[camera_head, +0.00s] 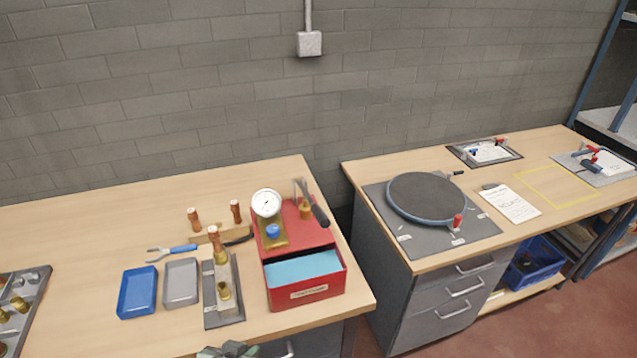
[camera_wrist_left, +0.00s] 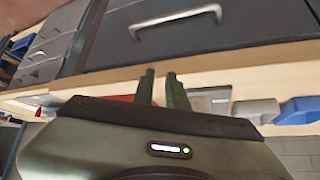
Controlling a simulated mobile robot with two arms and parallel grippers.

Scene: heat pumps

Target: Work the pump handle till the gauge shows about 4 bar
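The red test pump (camera_head: 300,241) stands near the right end of the left bench. Its round white gauge (camera_head: 266,203) faces me; the needle reading is too small to tell. The pump handle (camera_head: 318,212) with a dark grip leans at the pump's back right. A blue knob (camera_head: 272,231) sits below the gauge. Blue water shows in the open tank (camera_head: 302,268). My left gripper (camera_head: 229,350) is at the bench's front edge, apart from the pump. In the left wrist view its fingers (camera_wrist_left: 161,88) stand slightly apart, with nothing between them. My right gripper is out of view.
A brass fitting on a plate (camera_head: 223,290), a grey tray (camera_head: 181,282), a blue tray (camera_head: 137,292) and pliers (camera_head: 171,252) lie left of the pump. A gap separates the right bench, with its round turntable (camera_head: 427,197). Drawers (camera_wrist_left: 200,25) are close to the left wrist.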

